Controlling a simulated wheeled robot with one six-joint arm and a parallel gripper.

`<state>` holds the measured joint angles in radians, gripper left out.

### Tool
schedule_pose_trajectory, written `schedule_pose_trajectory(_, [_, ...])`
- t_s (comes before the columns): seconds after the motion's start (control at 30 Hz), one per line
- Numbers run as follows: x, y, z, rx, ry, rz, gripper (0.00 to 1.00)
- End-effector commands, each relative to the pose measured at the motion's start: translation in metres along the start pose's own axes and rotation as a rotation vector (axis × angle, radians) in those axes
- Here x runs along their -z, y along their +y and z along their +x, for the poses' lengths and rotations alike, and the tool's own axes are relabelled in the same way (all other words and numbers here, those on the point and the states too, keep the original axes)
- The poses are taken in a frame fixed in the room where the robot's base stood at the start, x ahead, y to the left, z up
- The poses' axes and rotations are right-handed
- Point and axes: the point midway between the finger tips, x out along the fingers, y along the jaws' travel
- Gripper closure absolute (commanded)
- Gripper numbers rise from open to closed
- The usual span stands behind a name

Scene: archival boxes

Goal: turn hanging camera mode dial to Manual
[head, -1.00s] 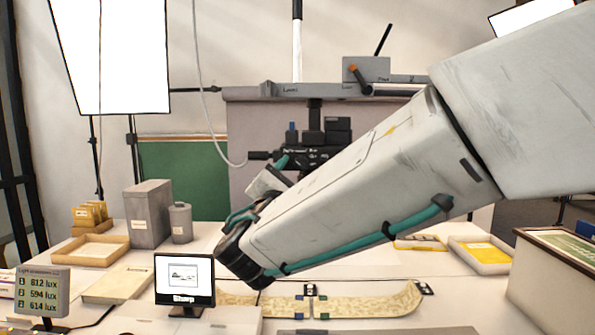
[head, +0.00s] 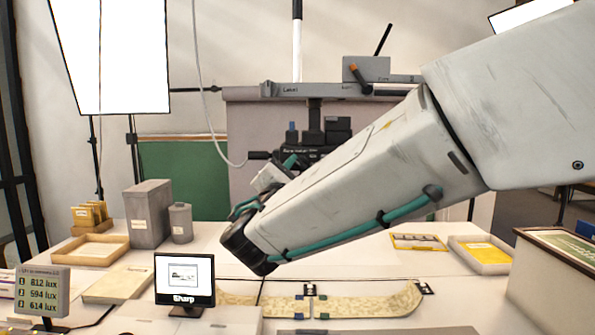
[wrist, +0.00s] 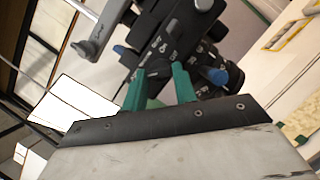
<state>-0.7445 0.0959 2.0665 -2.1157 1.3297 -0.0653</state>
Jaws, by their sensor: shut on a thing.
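The black camera (head: 312,152) hangs under a grey horizontal beam, partly hidden behind my arm in the head view. In the wrist view the camera body (wrist: 205,55) fills the upper middle, tilted, with small white markings and blue knobs. My gripper (wrist: 158,80) has its teal fingers against the camera body, shut on a small dark round part, which looks like the mode dial (wrist: 157,68). The dial is mostly hidden between the fingertips, and its setting cannot be read. In the head view only one teal fingertip (head: 290,161) shows beside the camera.
The grey beam (head: 345,90) runs above the camera. A monitor (head: 184,279) reading "Sharp" and a light meter display (head: 42,291) stand on the white table. A curved parchment strip (head: 370,303) lies below my arm. A grey box (head: 147,214) stands at left.

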Motion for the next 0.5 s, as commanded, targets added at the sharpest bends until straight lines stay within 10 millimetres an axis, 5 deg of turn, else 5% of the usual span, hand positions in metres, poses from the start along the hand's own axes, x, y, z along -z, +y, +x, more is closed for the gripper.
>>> schedule_pose_trajectory(0.5, [-0.0008, 0.0046, 0.0003, 0.14, 0.0, 0.344, 0.95])
